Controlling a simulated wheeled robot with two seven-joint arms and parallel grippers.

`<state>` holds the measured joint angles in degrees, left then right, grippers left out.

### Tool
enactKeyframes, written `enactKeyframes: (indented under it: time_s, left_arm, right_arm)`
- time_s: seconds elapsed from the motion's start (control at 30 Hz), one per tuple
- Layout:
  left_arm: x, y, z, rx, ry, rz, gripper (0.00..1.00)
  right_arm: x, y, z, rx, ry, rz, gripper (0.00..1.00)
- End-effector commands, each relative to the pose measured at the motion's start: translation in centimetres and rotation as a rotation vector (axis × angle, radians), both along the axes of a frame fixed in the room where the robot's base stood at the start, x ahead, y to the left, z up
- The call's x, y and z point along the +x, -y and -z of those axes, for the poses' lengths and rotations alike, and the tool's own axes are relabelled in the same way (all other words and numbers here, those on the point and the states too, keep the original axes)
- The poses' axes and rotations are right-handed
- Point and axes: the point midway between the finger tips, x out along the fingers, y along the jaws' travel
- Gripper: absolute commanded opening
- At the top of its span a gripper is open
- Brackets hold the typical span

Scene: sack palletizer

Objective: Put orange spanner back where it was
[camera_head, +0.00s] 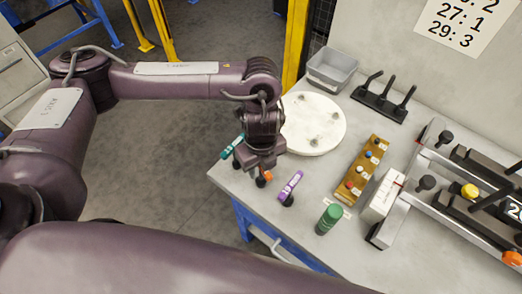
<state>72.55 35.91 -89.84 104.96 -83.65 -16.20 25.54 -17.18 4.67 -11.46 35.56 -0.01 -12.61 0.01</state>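The orange spanner shows only as a small orange patch (265,177) just under my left gripper (259,168), at the table's near left edge. The gripper and wrist hide the rest of it. The gripper points down, and its fingers are too small and covered to tell whether they hold the spanner. A teal spanner (231,148) lies to its left and a purple spanner (291,184) to its right, each by a black round knob. My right gripper is not in view.
On the grey table (322,178) stand a round white plate (314,123), a grey bin (333,69), a black rack with upright pegs (380,98), a wooden block with coloured knobs (361,170), a green cylinder (329,219) and a white box (382,196). Metal fixtures fill the right side.

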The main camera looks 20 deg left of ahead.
Motion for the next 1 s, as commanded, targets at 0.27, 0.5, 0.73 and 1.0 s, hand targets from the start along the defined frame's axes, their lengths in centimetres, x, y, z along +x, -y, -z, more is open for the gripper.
enactKeyframes:
  time_s: [0.27,0.5,0.73,1.0]
  left_arm:
    - [0.1,-0.1,-5.8,0.002,0.008,0.003,0.38]
    - [0.1,0.0,-9.5,0.002,0.004,0.001,0.38]
    - [0.0,-0.1,-10.8,0.002,0.001,-0.001,0.38]
    - [0.0,0.0,-10.9,0.002,-0.001,-0.001,0.38]
  right_arm:
    - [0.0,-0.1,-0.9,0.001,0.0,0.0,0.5]
    - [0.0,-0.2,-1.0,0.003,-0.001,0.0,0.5]
    - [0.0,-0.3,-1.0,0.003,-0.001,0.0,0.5]
    - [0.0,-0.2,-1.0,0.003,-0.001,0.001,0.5]
